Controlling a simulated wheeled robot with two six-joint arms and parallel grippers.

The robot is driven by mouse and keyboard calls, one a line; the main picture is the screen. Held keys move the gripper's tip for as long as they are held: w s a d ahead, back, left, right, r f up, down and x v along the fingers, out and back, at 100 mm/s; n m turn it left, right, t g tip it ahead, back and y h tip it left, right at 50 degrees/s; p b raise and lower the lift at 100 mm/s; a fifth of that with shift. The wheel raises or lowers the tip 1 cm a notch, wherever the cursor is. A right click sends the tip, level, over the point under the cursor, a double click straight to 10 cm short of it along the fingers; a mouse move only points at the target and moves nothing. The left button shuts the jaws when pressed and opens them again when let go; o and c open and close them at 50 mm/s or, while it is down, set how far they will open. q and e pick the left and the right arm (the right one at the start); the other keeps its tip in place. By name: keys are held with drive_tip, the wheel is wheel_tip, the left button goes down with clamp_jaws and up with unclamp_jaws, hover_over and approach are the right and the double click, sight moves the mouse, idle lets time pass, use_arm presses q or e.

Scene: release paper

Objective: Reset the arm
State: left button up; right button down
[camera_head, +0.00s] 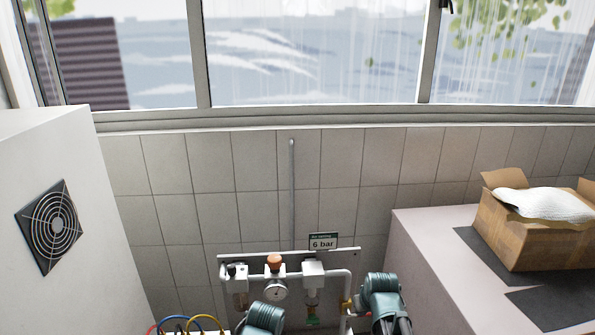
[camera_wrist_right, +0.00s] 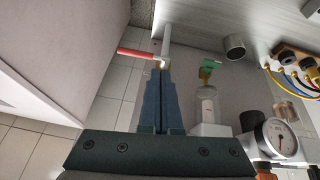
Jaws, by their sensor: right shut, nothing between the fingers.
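In the right wrist view my right gripper (camera_wrist_right: 160,88) shows its two long blue-grey fingers pressed together with nothing between them. Past the fingertips is a pale pipe (camera_wrist_right: 166,45) with a red lever handle (camera_wrist_right: 136,53). I cannot tell the gap between the tips and the pipe. In the head view, two dark green rounded parts of my arms show at the bottom edge, in front of the pipework. No gripper fingers show there, and my left gripper is not visible.
Wall pipework carries a gauge (camera_head: 276,289) and a "6 bar" sign (camera_head: 323,242). A vented white cabinet (camera_head: 110,215) stands left. At right, a counter (camera_head: 420,235) holds an open cardboard box (camera_head: 525,235) with white textured sheet (camera_head: 545,205). Coloured hoses (camera_head: 190,322) show low left.

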use_arm(q)
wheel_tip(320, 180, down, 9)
drive_tip(key=b, duration=0.7)
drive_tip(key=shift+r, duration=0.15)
use_arm(e)
drive_tip(key=s+a+f+n+g, duration=0.1)
drive_tip(key=s+a+f+g, duration=0.2)
drive_tip(key=s+a+f, duration=0.2)
drive_tip(key=s+a+f+n+g+h, duration=0.1)
drive_tip(key=s+a+f+g, duration=0.1)
drive_tip(key=s+a+f, duration=0.4)
drive_tip(key=s+a, duration=0.5)
drive_tip(key=s, duration=0.1)
drive_tip(key=shift+s+g, duration=0.3)
drive_tip(key=shift+g, duration=0.1)
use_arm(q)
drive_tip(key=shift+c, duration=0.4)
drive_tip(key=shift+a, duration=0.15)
use_arm(e)
drive_tip(key=shift+a, duration=0.1)
